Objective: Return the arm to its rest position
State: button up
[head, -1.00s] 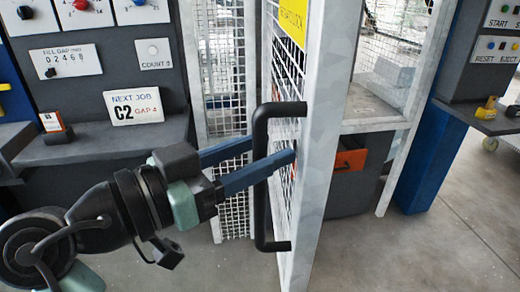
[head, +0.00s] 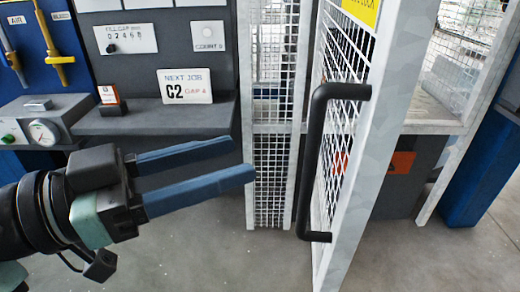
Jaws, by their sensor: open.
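My gripper (head: 240,160) is at the left of the view, its two long blue fingers apart and pointing right. Nothing is between the fingers. The fingertips stop short of the black door handle (head: 315,160), with a clear gap between them. My forearm runs in from the left edge, and the rest of my arm is out of view.
Behind the gripper a grey machine ledge (head: 150,120) carries a "NEXT JOB C2" card (head: 186,87). A pressure gauge (head: 43,131) is at far left. A fixed mesh panel (head: 272,185) stands behind the fingertips. A blue post (head: 485,165) is at right. Grey floor is clear below.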

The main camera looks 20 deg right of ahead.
jog(key=shift+s+a, duration=0.1)
jog(key=shift+a, duration=0.45)
jog(key=w+d+r+n+t+y, duration=0.1)
jog(key=w+r+n+t+y, duration=0.8)
jog(key=t, duration=0.5)
jog(key=s+a+r+n+t+y, duration=0.3)
jog(key=s+r+n+t+y, duration=0.4)
jog(key=s+r+t+y, duration=0.35)
notch_tip(320, 180, up, 13)
jog(key=h+p, duration=0.2)
jog(key=p, duration=1)
jog(key=shift+w+g, duration=0.15)
jog(key=shift+g, duration=0.3)
